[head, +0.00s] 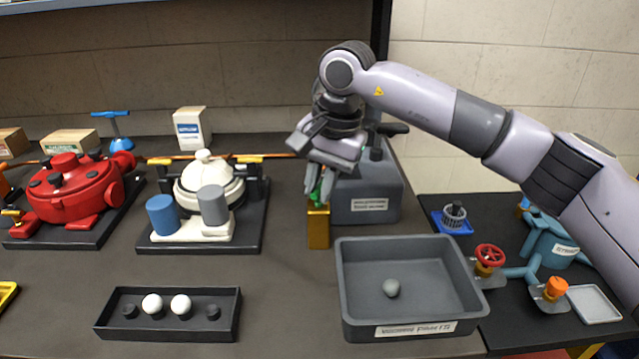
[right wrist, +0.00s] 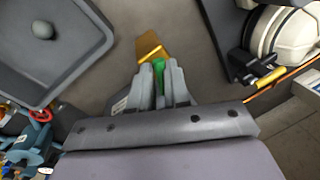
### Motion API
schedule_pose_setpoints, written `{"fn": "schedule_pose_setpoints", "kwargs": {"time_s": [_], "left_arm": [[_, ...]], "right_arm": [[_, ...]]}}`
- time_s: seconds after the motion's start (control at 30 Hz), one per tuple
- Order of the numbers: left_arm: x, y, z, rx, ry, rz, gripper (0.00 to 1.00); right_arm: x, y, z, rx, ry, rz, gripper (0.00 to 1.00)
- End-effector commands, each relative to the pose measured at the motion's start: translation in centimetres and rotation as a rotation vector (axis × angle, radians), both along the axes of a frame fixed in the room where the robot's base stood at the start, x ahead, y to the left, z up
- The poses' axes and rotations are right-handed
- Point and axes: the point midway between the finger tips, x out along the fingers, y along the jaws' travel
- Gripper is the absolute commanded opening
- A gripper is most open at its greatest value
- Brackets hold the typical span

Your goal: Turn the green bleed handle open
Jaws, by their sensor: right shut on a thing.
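The green bleed handle (head: 316,194) sits on top of an upright brass-coloured block (head: 318,228) near the middle of the bench. My right gripper (head: 320,182) reaches down from above and is shut on the green handle. In the right wrist view, the green handle (right wrist: 159,70) lies between the two grey fingers of the gripper (right wrist: 161,88), with the brass block (right wrist: 149,46) just beyond them. The fingers hide part of the handle. My left gripper is not in view.
A grey housing (head: 365,195) stands right behind the brass block. A grey parts tray (head: 460,250) is in front to the right. A white-topped motor (head: 200,180) and a red motor (head: 75,190) stand to the left. A black tray (head: 130,312) with white balls lies in front.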

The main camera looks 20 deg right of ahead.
Motion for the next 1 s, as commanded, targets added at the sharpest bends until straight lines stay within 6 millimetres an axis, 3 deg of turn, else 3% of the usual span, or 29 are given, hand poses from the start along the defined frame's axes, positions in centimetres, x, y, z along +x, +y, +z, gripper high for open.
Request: {"fn": "schedule_pose_setpoints", "kwargs": {"time_s": [0.5,1.0], "left_arm": [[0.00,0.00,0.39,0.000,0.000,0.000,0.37],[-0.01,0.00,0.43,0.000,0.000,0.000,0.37]], "right_arm": [[0.14,-0.09,0.26,0.005,-0.006,0.353,0.00],[0.13,-0.10,0.24,0.005,-0.007,0.428,0.00]]}}
